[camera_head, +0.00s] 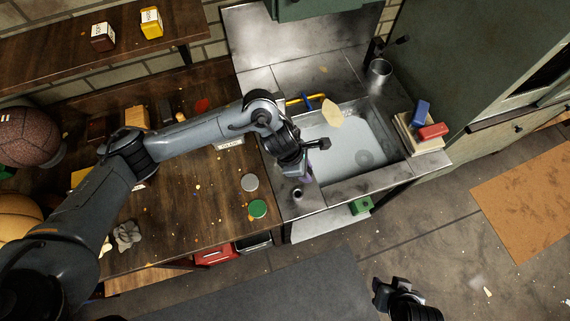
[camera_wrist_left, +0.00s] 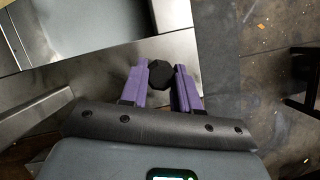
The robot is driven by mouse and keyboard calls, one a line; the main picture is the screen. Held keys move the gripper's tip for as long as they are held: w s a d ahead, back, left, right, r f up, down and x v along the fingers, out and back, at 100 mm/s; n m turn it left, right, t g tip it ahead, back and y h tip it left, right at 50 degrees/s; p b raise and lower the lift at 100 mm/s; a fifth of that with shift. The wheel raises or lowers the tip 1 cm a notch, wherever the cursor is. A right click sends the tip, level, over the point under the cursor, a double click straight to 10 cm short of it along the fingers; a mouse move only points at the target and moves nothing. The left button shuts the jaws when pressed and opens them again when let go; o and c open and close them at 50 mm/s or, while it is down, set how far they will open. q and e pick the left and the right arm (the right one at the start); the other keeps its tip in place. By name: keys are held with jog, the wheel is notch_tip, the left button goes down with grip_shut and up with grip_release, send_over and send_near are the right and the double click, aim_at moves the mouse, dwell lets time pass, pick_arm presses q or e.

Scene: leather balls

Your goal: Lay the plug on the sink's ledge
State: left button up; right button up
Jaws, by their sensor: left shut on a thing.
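My left gripper (camera_head: 308,174) is over the left ledge (camera_head: 322,199) of the metal sink (camera_head: 350,145), its purple fingers pointing down. In the left wrist view the fingers (camera_wrist_left: 163,85) are shut on the black, many-sided plug (camera_wrist_left: 163,75). The ledge (camera_wrist_left: 95,72) shows beyond the plug. I cannot tell whether the plug touches it.
A pale oval object (camera_head: 332,113) is at the basin's back edge. A metal cup (camera_head: 378,72) stands behind right. Red (camera_head: 433,131) and blue (camera_head: 421,112) blocks sit at the right.

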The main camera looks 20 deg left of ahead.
pick_arm(q)
jog(key=w+a+f, duration=0.1)
jog(key=a, duration=0.1)
jog(key=w+a+f, duration=0.1)
jog(key=a+f, duration=0.1)
jog(key=w+a+f, duration=0.2)
jog(key=a, duration=0.1)
jog(key=shift+a+p, duration=0.1)
jog(key=shift+p, duration=0.2)
jog(key=shift+f, duration=1.9)
jog(key=shift+f, duration=0.1)
jog(key=shift+f, duration=0.1)
jog(key=o, duration=1)
